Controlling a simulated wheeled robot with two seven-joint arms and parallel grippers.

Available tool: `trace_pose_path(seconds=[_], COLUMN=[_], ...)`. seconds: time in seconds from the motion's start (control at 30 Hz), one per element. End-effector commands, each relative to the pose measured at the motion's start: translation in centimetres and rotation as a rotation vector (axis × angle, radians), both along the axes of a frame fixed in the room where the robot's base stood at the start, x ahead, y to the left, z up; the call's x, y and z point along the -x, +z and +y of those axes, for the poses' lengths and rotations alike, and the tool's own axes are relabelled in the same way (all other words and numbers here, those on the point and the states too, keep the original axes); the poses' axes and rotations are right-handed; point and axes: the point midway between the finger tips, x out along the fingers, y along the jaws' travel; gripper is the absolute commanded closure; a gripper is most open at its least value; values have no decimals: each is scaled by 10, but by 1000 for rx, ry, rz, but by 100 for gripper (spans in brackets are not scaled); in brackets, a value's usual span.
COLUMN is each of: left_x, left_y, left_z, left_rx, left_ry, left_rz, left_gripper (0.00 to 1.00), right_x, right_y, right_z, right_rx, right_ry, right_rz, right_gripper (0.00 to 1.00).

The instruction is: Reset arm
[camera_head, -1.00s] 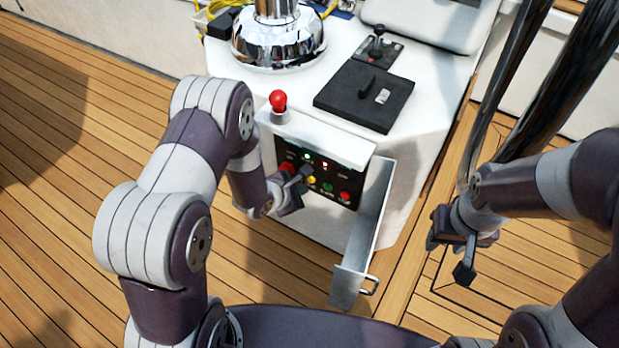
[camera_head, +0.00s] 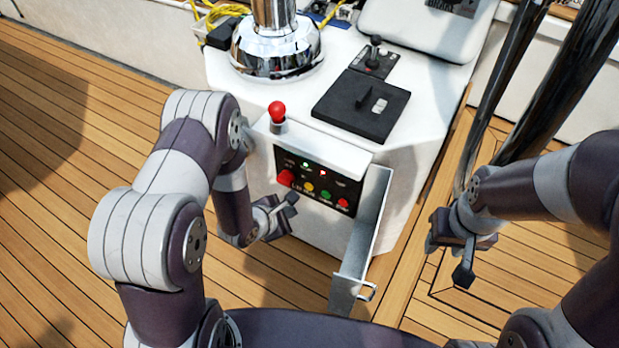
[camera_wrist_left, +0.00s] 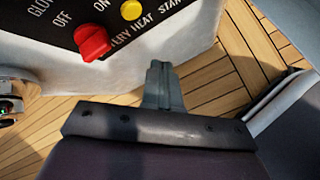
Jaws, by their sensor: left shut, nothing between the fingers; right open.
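My left gripper (camera_head: 290,203) is shut and empty. It hangs in front of the white console, to the lower left of the black button panel (camera_head: 318,187), and is apart from it. In the left wrist view my left gripper's fingers (camera_wrist_left: 160,72) are together, with the red switch (camera_wrist_left: 92,42) and yellow button (camera_wrist_left: 131,9) beyond them. My right gripper (camera_head: 464,262) is open and empty over the deck, right of the console.
A hinged metal cover (camera_head: 362,245) stands open at the panel's right side. A red-knobbed lever (camera_head: 277,112) rises from the console top. Dark steel tubes (camera_head: 510,90) stand near my right arm. The wooden deck (camera_head: 60,200) at left is clear.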

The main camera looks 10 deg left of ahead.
Motion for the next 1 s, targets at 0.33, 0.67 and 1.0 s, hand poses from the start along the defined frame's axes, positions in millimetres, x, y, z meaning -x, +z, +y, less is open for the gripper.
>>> trace_pose_path(seconds=[0.33,0.67,1.0], left_x=[4,93,128], left_y=[-5,20,176], left_z=[2,55,49], left_rx=[-105,-832,-993], left_ry=[-108,-1290,-1904], left_rz=[-15,219,30], left_gripper=[100,100,100], right_x=[0,0,0], right_y=[0,0,0], right_z=[0,0,0], right_rx=[0,0,0], right_ry=[0,0,0], right_rz=[0,0,0], right_gripper=[57,57,57])
